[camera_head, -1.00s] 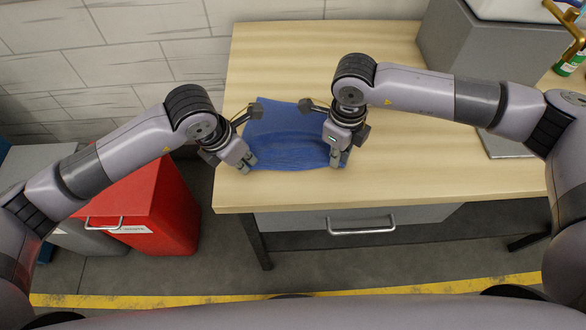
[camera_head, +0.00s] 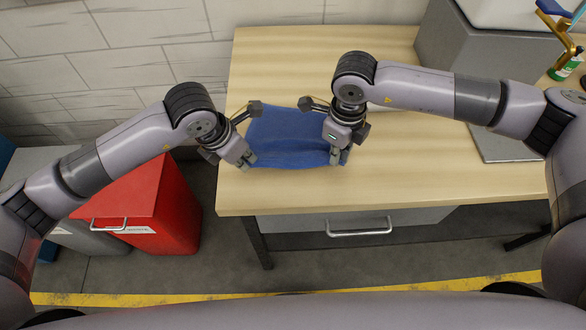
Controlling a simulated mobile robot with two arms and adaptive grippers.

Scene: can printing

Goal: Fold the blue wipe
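The blue wipe (camera_head: 288,138) lies spread on the wooden table, near its front left edge. My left gripper (camera_head: 252,134) is at the wipe's left side, its fingers spread apart, one near the front left corner and one near the back left. My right gripper (camera_head: 322,130) is at the wipe's right side, its fingers also spread apart, one near the front right corner and one over the back edge. The grippers cover parts of the wipe's left and right edges. I cannot tell whether the fingertips touch the cloth.
The wooden table (camera_head: 400,180) is clear in the middle and at the back. A red bin (camera_head: 160,210) stands left of the table.

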